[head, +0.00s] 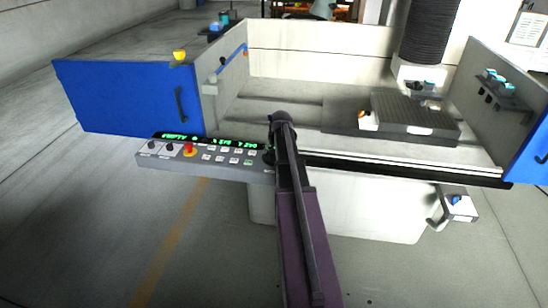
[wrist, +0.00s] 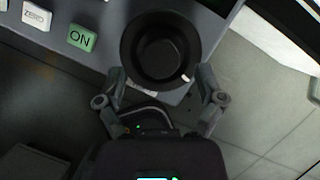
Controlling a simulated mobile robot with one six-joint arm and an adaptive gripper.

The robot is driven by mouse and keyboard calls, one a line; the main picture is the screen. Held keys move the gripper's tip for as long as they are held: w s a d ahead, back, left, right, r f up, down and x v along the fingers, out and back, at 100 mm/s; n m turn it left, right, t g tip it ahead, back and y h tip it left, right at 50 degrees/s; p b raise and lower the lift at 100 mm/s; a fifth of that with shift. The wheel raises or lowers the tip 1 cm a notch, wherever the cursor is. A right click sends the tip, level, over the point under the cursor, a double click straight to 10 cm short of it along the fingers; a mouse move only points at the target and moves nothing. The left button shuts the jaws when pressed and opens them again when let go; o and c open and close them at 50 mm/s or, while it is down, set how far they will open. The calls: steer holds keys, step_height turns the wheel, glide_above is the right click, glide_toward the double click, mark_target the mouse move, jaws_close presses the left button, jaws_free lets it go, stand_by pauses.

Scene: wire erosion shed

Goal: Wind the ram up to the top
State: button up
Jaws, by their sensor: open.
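The ram shows in the head view as a black ribbed column (head: 428,35) at the upper right, above the work area; its top is cut off. The control panel (head: 147,153) runs along the machine's front left, with green readouts and buttons. In the wrist view a round black knob (wrist: 160,48) sits on the panel's end, its white mark at the lower right. My gripper (wrist: 163,76) is open, its two fingers on either side of the knob's lower part; contact cannot be told. My arm hides the panel's right end in the head view.
A red stop button (head: 189,149) stands on the panel. A green ON button (wrist: 82,38) and a white ZERO button (wrist: 37,15) are left of the knob. A dark ribbed block (head: 412,112) lies below the ram. Blue doors (head: 125,98) flank the tank.

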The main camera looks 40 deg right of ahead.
mark_target(273, 151)
steer(key=shift+b+x, duration=1.15)
steer(key=shift+x, duration=0.4)
